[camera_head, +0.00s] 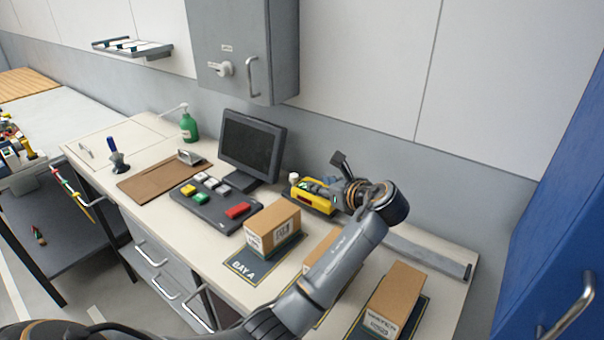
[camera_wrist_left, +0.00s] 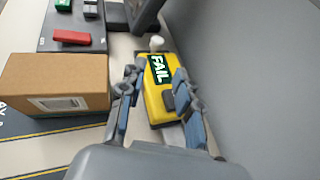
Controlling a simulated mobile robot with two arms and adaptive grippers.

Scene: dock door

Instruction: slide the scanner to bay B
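The yellow scanner (camera_head: 312,198) stands at the back of the bench, just right of the monitor. In the left wrist view the scanner (camera_wrist_left: 160,113) shows a green and white "FAIL" label and lies between my fingers. My left gripper (camera_head: 330,187) is over the scanner's right end, with fingers apart, one on each side. Gaps show beside the scanner's near part; contact at the fingertips is unclear. The BAY A mat (camera_head: 244,272) carries a cardboard box (camera_head: 272,228). My left forearm covers much of a middle box (camera_head: 318,243); no bay B label is readable. My right gripper is not in view.
A grey rail (camera_head: 428,254) runs along the bench's back right. Another box (camera_head: 397,295) stands front right. The monitor (camera_head: 252,143) and button panel (camera_head: 213,207) are left of the scanner. A grey wall cabinet (camera_head: 245,50) hangs above; a blue cabinet (camera_head: 560,210) stands right.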

